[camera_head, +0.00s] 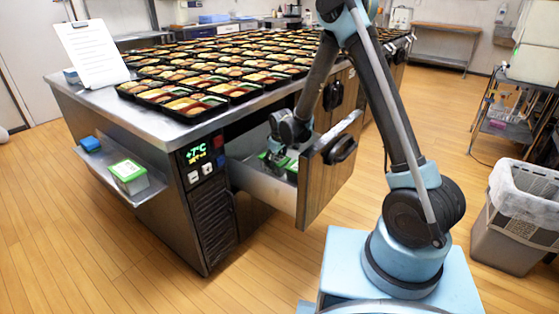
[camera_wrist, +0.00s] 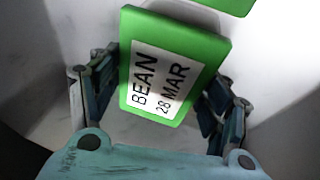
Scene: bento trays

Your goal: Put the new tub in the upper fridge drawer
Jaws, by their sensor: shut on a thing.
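A fridge drawer with a wooden front (camera_head: 325,180) stands pulled open under the steel counter. My gripper (camera_head: 278,152) reaches down inside it. In the wrist view, my gripper (camera_wrist: 160,95) is shut on a green-lidded tub (camera_wrist: 185,45) labelled BEAN, 28 MAR, one finger on each side. Whether this tub touches the drawer floor is unclear. Another green lid (camera_wrist: 238,4) shows at the top edge of the wrist view. In the head view, green lids (camera_head: 291,172) in the drawer are partly hidden by the gripper and the drawer front. Another green-lidded tub (camera_head: 129,177) sits on the side shelf.
The side shelf (camera_head: 150,190) also holds a blue object (camera_head: 90,144). Many filled bento trays (camera_head: 190,107) cover the counter (camera_head: 135,122), with a white paper sheet (camera_head: 92,52) standing at its left. A lined bin (camera_head: 520,225) stands at right. The floor at left is clear.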

